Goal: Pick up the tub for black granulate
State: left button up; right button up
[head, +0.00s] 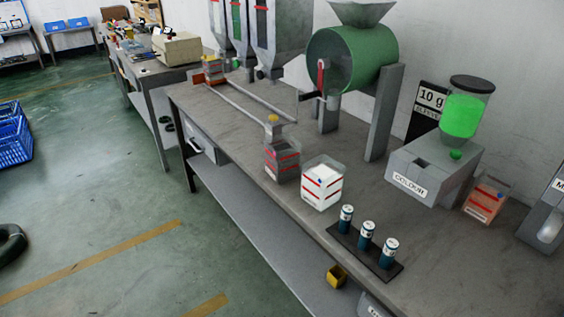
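A clear tub with red lines (282,160) stands on the workbench in the middle of the head view. It looks dark grey, and I cannot tell whether black granulate or only its see-through wall gives that colour. A similar tub with white contents and red lines (322,188) stands beside it, nearer the front right. I cannot read which tub is labelled for black granulate. Neither of my grippers is in view.
A rack with three dark cylinders (365,241) sits near the front edge of the workbench (235,118). A green drum (350,58), a green-filled dispenser (465,112) and an orange container (486,200) stand behind. A rail runs from the hoppers (277,35).

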aim_at(282, 153)
jog(key=i+j, duration=0.1)
jog(key=j, duration=0.3)
jog(key=i+j, duration=0.15)
jog(key=j, duration=0.25)
jog(key=i+j, duration=0.1)
jog(key=j, duration=0.3)
jog(key=i+j, duration=0.1)
jog(key=j, duration=0.3)
jog(key=i+j, duration=0.15)
jog(key=j, duration=0.25)
jog(key=z, duration=1.65)
